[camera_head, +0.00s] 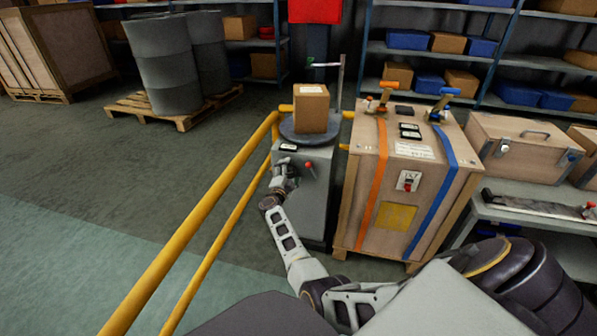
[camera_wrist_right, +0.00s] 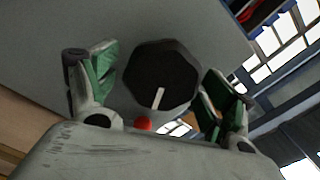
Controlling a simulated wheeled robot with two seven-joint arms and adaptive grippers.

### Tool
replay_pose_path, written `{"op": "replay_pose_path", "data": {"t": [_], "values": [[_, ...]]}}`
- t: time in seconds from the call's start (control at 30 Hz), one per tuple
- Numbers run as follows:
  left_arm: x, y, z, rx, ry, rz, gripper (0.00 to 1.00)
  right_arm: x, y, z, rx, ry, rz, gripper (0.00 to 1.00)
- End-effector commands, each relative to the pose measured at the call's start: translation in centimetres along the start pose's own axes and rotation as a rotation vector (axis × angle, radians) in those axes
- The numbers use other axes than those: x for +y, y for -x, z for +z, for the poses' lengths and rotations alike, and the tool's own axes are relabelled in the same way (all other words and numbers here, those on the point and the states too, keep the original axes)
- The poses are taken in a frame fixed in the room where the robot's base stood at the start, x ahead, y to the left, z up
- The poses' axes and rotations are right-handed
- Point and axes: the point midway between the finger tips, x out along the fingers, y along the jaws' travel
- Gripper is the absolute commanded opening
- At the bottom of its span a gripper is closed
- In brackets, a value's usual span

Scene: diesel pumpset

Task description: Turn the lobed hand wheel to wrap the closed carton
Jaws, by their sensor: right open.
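The closed brown carton (camera_head: 311,110) stands upright on a dark round turntable (camera_head: 306,132) on top of a grey machine (camera_head: 316,205). My right gripper (camera_head: 282,176) is at the machine's front face, below a small label. In the right wrist view, the dark lobed hand wheel (camera_wrist_right: 160,78) lies between the spread green-padded fingers of my open right gripper (camera_wrist_right: 158,88), with gaps on both sides. I cannot make out the wheel in the head view, where the gripper covers that area. My left gripper is not in view.
A red-tipped lever (camera_head: 310,167) is right of my gripper. A yellow rail (camera_head: 205,225) runs along the machine's left. A strapped wooden crate (camera_head: 400,195) stands close on its right. Grey drums (camera_head: 162,65) stand on a pallet at the back left. The floor left of the rail is clear.

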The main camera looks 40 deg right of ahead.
Motion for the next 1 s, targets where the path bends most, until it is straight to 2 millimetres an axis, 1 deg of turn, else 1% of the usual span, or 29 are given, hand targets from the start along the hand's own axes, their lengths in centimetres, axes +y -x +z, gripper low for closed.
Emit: {"op": "replay_pose_path", "data": {"t": [0.17,0.37,1.0], "values": [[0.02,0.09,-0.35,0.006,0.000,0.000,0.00,-0.06,-0.02,-0.02,0.000,0.022,0.000,0.83],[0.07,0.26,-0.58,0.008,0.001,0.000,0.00,-0.12,-0.02,-0.05,0.001,0.087,0.000,0.83],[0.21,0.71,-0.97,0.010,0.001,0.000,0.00,-0.31,-0.01,0.04,0.000,0.399,-0.001,0.83]]}}
